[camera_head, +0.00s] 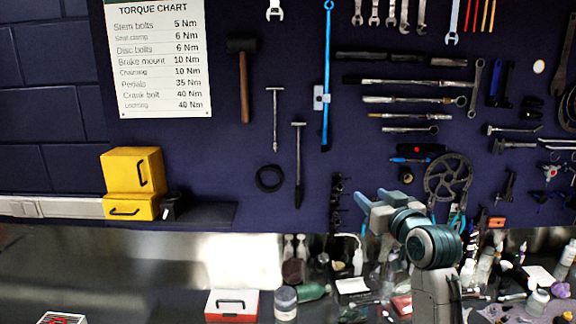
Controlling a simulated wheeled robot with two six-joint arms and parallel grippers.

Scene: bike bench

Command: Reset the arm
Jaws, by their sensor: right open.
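My right gripper (371,204) is raised in front of the pegboard wall, right of centre in the head view. Its grey-blue fingers point up and to the left, are apart, and hold nothing that I can see. My right arm (433,250) comes up from the bottom edge and hides part of the bench behind it. My left gripper and arm are not in view.
A dark wall (220,160) carries a torque chart (160,58), a mallet (243,80) and many tools. Yellow boxes (133,170) stand on a ledge at left. A red-and-white box (232,306) sits at bottom centre-left.

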